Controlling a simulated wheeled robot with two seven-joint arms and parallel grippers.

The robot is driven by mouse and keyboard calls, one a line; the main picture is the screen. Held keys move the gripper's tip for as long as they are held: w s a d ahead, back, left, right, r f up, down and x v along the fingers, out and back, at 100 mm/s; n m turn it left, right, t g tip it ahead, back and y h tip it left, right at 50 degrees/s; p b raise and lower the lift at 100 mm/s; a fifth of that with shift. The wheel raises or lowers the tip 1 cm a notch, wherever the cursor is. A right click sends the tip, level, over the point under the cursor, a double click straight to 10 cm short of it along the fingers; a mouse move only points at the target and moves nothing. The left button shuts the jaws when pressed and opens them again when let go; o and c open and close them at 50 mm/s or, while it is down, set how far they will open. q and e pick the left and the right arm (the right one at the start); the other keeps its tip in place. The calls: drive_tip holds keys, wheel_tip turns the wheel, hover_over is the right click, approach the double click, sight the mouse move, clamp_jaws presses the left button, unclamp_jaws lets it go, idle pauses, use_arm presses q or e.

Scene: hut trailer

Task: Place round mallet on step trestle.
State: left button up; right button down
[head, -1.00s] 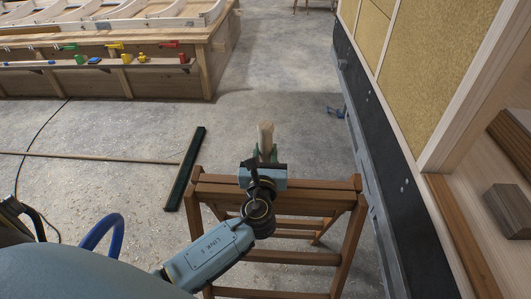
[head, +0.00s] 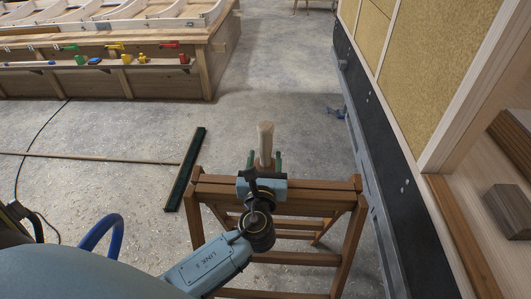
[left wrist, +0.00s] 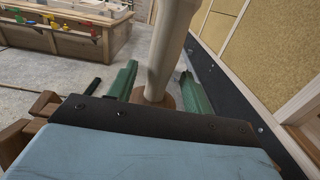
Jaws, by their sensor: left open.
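The round mallet (head: 265,137) is pale wood and stands upright at the step trestle in the head view. It also shows in the left wrist view (left wrist: 168,45), between my fingers, with brown wood at its lower end. The step trestle (head: 318,185) is a brown wooden frame with several rungs. My left gripper (head: 265,161) is over its top, open, with one green finger on either side of the mallet and gaps visible. The mallet's foot is hidden behind the gripper in the head view, so I cannot see its contact clearly. My right gripper is not in view.
A dark green bar (head: 185,170) lies on the floor left of the trestle. A wooden bench (head: 110,83) with colourful small items stands at the back left. The trailer wall (head: 375,130) rises close on the right. The floor behind the trestle is mostly clear.

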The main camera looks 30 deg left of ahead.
use_arm(q)
drive_tip(key=b+v, duration=0.1)
drive_tip(key=v, duration=0.8)
drive_tip(key=s+f+n+g+h, duration=0.3)
drive_tip(key=f+n+g, duration=0.1)
drive_tip(key=f, duration=1.1)
drive_tip(key=s+f+n+g+h, duration=0.2)
drive_tip(key=s+f+n+g, duration=0.15)
drive_tip(key=f, duration=1.15)
drive_tip(key=s+a+f+n+g+h, duration=0.1)
drive_tip(key=s+f+n+g, duration=0.1)
drive_tip(key=s+f+n, duration=0.4)
drive_tip(key=s+a+f+n+g+h, duration=0.1)
drive_tip(key=s+f+n+g, duration=0.2)
drive_tip(key=s, duration=1)
drive_tip(key=s+a+f+n+g, duration=0.1)
drive_tip(key=s+f+n+g, duration=0.1)
drive_tip(key=s+f+n, duration=0.8)
drive_tip(key=shift+n+g+h, duration=0.35)
drive_tip(key=shift+n+h, duration=0.05)
drive_tip(key=shift+n, duration=0.55)
